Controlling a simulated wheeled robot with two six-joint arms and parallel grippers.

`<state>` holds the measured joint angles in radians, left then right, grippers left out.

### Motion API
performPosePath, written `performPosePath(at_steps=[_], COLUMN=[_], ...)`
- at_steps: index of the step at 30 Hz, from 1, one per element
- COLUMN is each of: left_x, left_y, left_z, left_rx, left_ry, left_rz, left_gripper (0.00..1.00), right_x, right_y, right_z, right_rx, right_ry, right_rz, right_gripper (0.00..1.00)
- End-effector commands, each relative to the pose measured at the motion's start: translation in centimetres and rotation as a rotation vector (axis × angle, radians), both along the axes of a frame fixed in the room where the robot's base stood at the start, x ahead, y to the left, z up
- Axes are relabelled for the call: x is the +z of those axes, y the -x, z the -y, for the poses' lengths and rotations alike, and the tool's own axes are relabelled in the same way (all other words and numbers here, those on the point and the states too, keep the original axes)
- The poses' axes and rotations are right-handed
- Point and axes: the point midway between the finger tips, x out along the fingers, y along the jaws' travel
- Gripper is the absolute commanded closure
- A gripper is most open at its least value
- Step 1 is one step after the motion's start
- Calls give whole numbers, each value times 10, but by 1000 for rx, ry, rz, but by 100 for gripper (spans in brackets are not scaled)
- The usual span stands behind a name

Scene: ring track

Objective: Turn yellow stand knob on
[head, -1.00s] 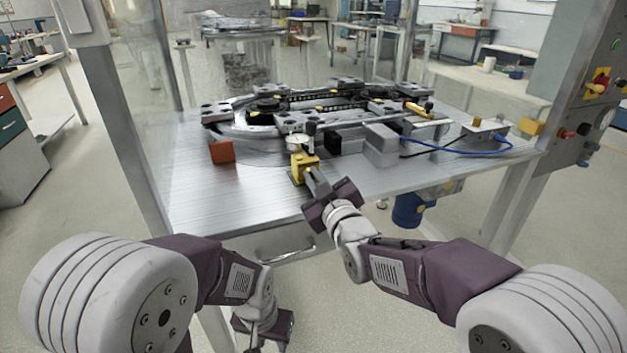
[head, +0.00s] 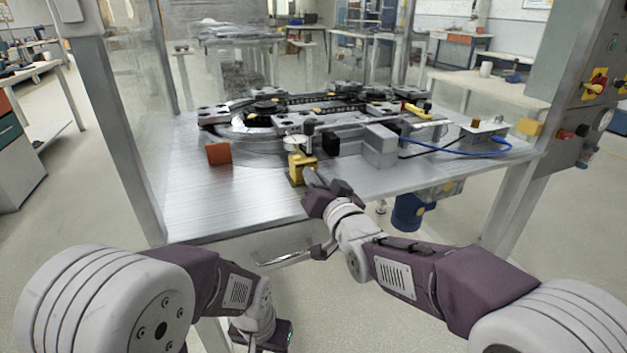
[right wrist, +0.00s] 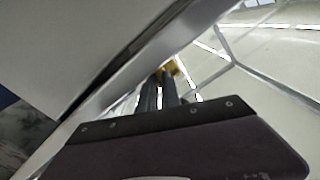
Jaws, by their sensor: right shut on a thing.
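The yellow stand (head: 296,172) stands near the front edge of the metal table, with a round dial gauge (head: 297,142) at its top. My right gripper (head: 310,176) reaches the front of the stand and is shut on its knob, which the fingers mostly hide. In the right wrist view, the two dark fingers (right wrist: 168,80) are close together with a bit of the yellow stand (right wrist: 172,68) at their tips. My left gripper (head: 270,335) hangs low in front of the table; its fingers are too unclear to tell open from shut.
The metal table (head: 215,200) carries a ring track (head: 310,102) behind the stand. An orange block (head: 219,154) lies left of the stand, and a grey block (head: 381,147) is to its right. A blue cable (head: 470,152) runs at the right. The table's front left is clear.

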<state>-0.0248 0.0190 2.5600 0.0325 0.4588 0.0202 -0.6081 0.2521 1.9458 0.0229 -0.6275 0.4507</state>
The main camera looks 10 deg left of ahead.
Motion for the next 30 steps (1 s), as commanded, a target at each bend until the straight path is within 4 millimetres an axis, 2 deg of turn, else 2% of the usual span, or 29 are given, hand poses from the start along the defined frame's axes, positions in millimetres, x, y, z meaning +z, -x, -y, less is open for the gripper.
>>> performPosePath(at_steps=[12, 30], left_x=[-6, -7], left_y=[0, 0], left_z=[0, 0], left_rx=[0, 0], left_ry=[0, 0], left_rz=[0, 0], left_gripper=[64, 64], right_x=[-2, -1], right_y=[-1, -1], right_z=[1, 2], right_rx=[-1, -1], right_ry=[-212, -276], right_rz=[-144, -187], right_gripper=[100, 100])
